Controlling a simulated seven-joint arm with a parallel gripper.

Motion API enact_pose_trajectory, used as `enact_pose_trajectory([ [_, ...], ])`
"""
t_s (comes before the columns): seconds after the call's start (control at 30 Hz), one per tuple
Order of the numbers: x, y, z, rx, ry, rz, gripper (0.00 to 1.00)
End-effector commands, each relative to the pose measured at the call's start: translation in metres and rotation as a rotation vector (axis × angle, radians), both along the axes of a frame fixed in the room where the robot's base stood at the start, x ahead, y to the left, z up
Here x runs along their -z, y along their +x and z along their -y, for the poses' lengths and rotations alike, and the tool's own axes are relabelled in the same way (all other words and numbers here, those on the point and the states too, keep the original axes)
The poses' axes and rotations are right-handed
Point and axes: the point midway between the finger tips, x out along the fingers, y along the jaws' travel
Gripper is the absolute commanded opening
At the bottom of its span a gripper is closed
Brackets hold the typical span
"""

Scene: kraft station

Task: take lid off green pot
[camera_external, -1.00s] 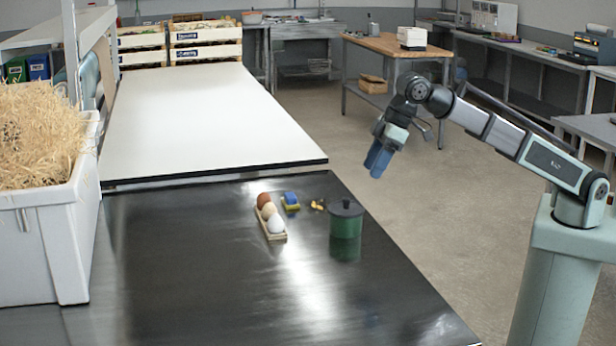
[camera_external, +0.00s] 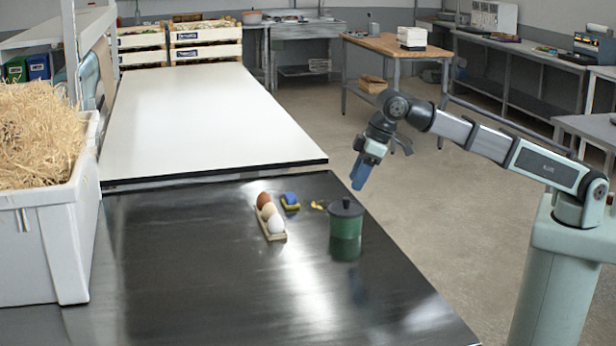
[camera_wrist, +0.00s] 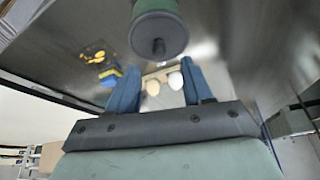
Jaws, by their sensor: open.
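The green pot (camera_external: 346,228) stands upright on the dark steel table. Its dark lid (camera_external: 346,207) is on top, with a small knob in the middle. In the wrist view the lid (camera_wrist: 158,36) shows at the top, beyond my fingertips, with the knob facing the camera. My gripper (camera_external: 360,178) hangs above and behind the pot, near the table's right edge, apart from the lid. In the wrist view the two blue fingers of my gripper (camera_wrist: 157,78) are spread with nothing held between them.
An egg holder (camera_external: 272,236) with eggs lies left of the pot. A blue and yellow sponge-like block (camera_external: 290,201) and a small yellow item (camera_external: 319,205) lie behind it. A grey bin of straw (camera_external: 45,240) stands far left. The table front is clear.

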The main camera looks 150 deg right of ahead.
Motion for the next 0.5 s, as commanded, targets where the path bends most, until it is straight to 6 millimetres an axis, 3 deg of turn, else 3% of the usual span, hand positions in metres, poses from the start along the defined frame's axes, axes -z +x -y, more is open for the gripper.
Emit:
enact_pose_trajectory([
  [0.27,0.011,0.002,0.004,0.0,0.002,-0.001,0.5],
  [0.5,0.038,0.007,0.015,0.0,0.003,-0.001,0.5],
])
